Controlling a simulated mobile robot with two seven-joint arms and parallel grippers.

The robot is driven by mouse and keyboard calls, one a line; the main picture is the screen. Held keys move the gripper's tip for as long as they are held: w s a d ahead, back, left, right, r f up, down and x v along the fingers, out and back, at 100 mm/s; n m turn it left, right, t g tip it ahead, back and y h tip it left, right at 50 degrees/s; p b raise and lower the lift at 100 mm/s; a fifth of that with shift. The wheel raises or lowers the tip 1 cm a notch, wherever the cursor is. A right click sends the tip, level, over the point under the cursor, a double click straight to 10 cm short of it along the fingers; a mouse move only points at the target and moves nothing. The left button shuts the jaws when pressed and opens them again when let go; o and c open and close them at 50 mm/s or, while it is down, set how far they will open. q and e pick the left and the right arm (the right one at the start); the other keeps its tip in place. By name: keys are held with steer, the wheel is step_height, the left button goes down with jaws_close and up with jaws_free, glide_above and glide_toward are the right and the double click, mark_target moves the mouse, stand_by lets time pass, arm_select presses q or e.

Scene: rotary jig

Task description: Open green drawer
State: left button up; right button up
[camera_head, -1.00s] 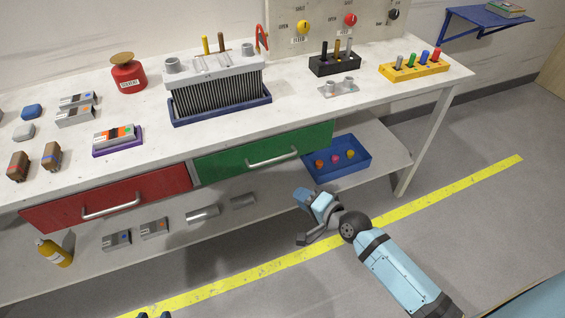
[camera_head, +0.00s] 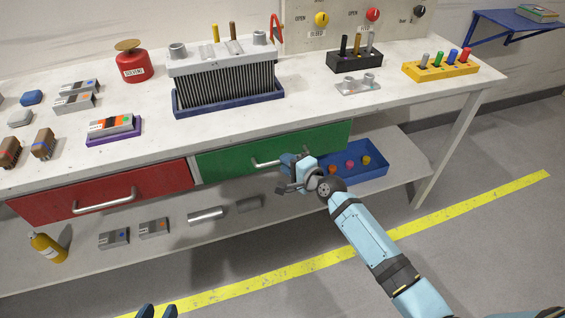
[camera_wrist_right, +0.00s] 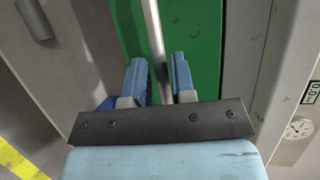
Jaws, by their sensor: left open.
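The green drawer (camera_head: 225,160) is shut under the front of the white workbench. Its metal bar handle (camera_head: 264,163) is partly hidden behind my right gripper (camera_head: 287,174). In the right wrist view the handle (camera_wrist_right: 154,40) runs between the two blue fingers of the right gripper (camera_wrist_right: 158,80), against the green drawer front (camera_wrist_right: 195,40). The right gripper is open, with a gap visible beside the bar.
A red drawer (camera_head: 150,184) with its own handle is to the left. A blue tray (camera_head: 372,173) with coloured parts sits on the lower shelf, close behind my right gripper. Workpieces stand on the bench (camera_head: 300,112). The floor in front is clear.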

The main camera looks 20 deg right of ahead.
steer(key=shift+x, duration=1.25)
jaws_close()
steer(key=shift+s, duration=0.1)
